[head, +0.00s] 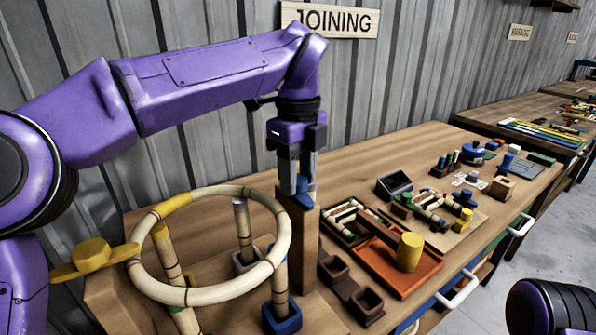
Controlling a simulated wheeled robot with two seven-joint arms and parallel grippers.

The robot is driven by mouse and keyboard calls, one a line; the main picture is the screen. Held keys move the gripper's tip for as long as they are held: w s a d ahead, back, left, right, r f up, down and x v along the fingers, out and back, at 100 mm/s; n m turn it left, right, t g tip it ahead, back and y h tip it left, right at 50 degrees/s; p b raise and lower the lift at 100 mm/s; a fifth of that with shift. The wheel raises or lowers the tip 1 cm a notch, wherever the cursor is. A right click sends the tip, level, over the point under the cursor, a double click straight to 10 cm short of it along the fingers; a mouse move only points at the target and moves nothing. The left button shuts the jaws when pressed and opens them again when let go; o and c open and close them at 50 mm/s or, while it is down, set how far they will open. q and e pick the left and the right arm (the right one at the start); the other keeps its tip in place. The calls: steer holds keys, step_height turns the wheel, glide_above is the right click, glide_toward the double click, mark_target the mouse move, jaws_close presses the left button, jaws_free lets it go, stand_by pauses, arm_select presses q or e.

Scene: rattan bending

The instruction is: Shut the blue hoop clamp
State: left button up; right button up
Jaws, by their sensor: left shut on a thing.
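My left gripper (297,188) points straight down at the top of a wooden post (303,245). It is shut on the blue hoop clamp (305,198), a small blue piece on the post top, partly hidden by the fingers. The rattan hoop (208,293) lies beside the post, its right side close to it; I cannot tell whether they touch. Rattan legs (243,225) stand under the hoop. A yellow clamp (93,257) sits at the hoop's left side. My right gripper is out of view.
A blue socket (283,320) holds one leg at the front. Right of the post are brown blocks (352,290), an orange tray (421,279) with a yellow cylinder (409,252), and a dark bin (394,185). Small parts crowd the bench's right end. The ribbed wall stands behind.

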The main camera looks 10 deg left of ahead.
arm_select(q)
steer(key=m+p, duration=0.2)
steer(key=m, duration=0.2)
steer(key=shift+s+r, duration=0.1)
steer(key=shift+r, duration=0.1)
steer(key=m+p, duration=0.3)
steer(key=m, duration=0.2)
steer(key=shift+a, duration=0.15)
steer(key=m+p, duration=0.4)
steer(key=shift+a+r, duration=0.1)
steer(key=shift+a+m+p, duration=0.1)
steer(key=shift+m+p, duration=1.4)
steer(key=shift+m, duration=0.5)
steer(key=shift+f, duration=0.2)
steer(key=o, duration=1.1)
steer(key=shift+c, duration=0.2)
